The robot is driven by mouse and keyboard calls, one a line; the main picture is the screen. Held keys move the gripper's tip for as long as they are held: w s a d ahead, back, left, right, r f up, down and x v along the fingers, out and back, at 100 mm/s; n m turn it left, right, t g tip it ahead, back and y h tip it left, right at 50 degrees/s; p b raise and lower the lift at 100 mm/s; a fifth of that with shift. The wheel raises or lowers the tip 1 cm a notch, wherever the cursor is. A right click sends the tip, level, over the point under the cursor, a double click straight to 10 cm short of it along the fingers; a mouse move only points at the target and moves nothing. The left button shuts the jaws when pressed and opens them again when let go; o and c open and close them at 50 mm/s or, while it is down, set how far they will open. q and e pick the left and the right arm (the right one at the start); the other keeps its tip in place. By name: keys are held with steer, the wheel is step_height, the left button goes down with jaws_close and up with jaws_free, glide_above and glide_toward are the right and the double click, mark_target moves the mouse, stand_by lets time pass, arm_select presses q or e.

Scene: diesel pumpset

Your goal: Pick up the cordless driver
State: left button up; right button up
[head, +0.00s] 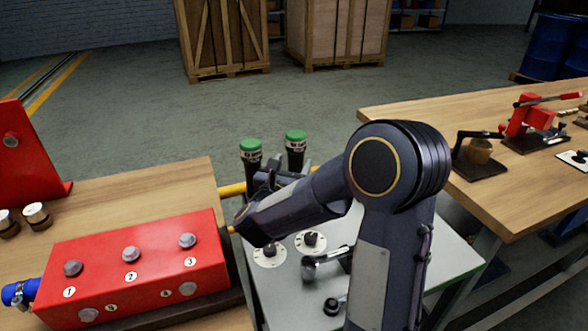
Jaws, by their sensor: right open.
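A dark tool with a thick rounded head (318,265) lies on the grey bench top (278,304). It may be the cordless driver, but my right arm hides part of it and I cannot be sure. My right arm comes in from the bottom and bends left across the bench. My right gripper (244,222) is open, at the bench's left side by the red block, left of and apart from the dark tool. Its fingers are small and partly hidden. My left gripper is not in view.
Two green-topped dark cylinders (251,156) (295,148) stand behind my right forearm. White discs with dark knobs (269,256) lie near the gripper. A wooden bench (510,190) with a red vise stands right.

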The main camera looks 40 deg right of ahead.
steer(key=p+x, duration=0.1)
steer(key=x, duration=0.3)
steer(key=shift+d, duration=0.15)
steer(key=shift+r, duration=0.1)
jaws_close()
